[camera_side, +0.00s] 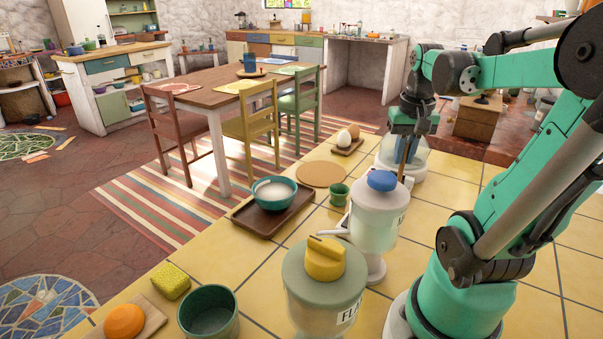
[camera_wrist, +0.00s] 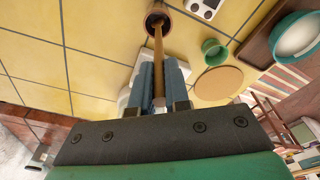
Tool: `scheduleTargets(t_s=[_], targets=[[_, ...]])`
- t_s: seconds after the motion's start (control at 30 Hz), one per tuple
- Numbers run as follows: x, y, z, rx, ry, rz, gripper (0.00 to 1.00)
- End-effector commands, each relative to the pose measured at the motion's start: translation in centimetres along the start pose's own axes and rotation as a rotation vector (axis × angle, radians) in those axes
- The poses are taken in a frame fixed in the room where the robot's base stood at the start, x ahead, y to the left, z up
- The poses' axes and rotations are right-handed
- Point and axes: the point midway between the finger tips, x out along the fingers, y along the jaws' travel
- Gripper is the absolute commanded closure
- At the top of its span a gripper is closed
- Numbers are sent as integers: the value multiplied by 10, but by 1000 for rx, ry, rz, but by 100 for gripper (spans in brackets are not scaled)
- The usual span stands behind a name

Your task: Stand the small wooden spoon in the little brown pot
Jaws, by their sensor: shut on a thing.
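My gripper (camera_side: 405,138) points down above the counter, behind the blue-lidded jar in the side view. In the wrist view my gripper (camera_wrist: 160,85) is shut on the small wooden spoon (camera_wrist: 158,55), which lies between its two blue fingers. The spoon (camera_side: 402,170) hangs nearly upright in the side view, its lower part hidden by the jar. In the wrist view the spoon's far end overlaps the mouth of the little brown pot (camera_wrist: 166,32). I cannot tell whether that end is inside the pot or just above it. The jar hides the pot in the side view.
The blue-lidded jar (camera_side: 377,218) and the flour jar (camera_side: 322,280) stand nearer the side camera. A green cup (camera_side: 338,196), a round board (camera_side: 320,174) and a tray (camera_side: 243,218) with a teal bowl (camera_side: 275,198) are to the left. Eggs (camera_side: 344,138) sit farther back.

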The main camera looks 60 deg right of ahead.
Motion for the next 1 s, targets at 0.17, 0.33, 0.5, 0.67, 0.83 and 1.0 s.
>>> scheduleTargets(t_s=[0.17, 0.33, 0.5, 0.67, 0.83, 1.0], targets=[[3, 0, 0, 0, 0, 0, 100], [3, 0, 0, 0, 0, 0, 100], [3, 0, 0, 0, 0, 0, 57], [3, 0, 0, 0, 0, 0, 51], [2, 0, 0, 0, 0, 0, 51], [-10, 0, 0, 0, 0, 0, 51]])
